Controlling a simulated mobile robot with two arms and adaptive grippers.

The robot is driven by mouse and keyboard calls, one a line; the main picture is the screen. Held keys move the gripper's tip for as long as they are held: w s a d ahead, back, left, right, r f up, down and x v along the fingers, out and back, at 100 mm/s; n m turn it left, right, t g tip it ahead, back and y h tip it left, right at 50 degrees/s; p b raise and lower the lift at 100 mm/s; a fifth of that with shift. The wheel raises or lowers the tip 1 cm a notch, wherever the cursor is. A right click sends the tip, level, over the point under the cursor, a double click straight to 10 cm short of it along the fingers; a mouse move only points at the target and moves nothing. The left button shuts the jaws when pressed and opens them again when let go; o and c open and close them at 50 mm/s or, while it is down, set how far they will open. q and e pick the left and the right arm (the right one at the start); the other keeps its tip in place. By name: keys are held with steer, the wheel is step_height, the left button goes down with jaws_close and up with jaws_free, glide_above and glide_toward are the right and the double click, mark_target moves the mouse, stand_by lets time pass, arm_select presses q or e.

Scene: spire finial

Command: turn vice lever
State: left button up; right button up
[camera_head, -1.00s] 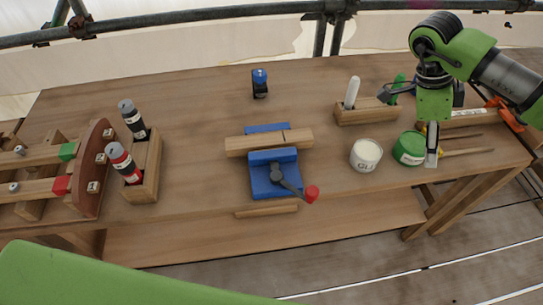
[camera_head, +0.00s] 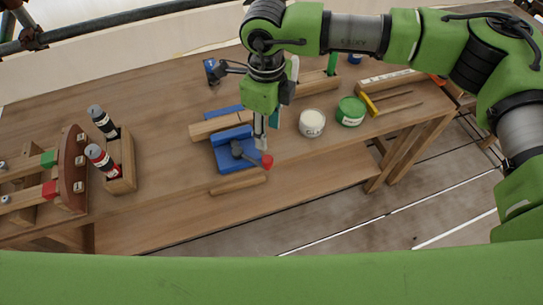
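The blue vice (camera_head: 231,155) stands near the front edge of the workbench with a wooden block (camera_head: 217,124) held across it. Its dark lever (camera_head: 247,155) ends in a red knob (camera_head: 267,161) and points to the right and slightly toward the front. My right gripper (camera_head: 260,146) points down just above and behind the red knob. Its fingers look close together, but from this side I cannot tell whether they are open or touching the lever. My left gripper is out of view.
A white tin (camera_head: 312,123) and a green tin (camera_head: 351,111) stand right of the vice. A wooden holder with two bottles (camera_head: 121,163) stands at the left, beside a curved wooden rack (camera_head: 73,170). Bare bench top lies between the bottle holder and the vice.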

steer(key=p, duration=0.3)
glide_above(267, 159)
step_height(267, 159, down, 7)
steer(key=shift+f, duration=0.2)
step_height(267, 159, down, 6)
steer(key=shift+r+p, duration=0.15)
steer(key=shift+p, duration=0.55)
steer(key=shift+f, duration=0.55)
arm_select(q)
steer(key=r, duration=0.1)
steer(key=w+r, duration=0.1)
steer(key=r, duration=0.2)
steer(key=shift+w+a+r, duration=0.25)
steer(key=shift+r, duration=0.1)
arm_select(e)
jaws_close()
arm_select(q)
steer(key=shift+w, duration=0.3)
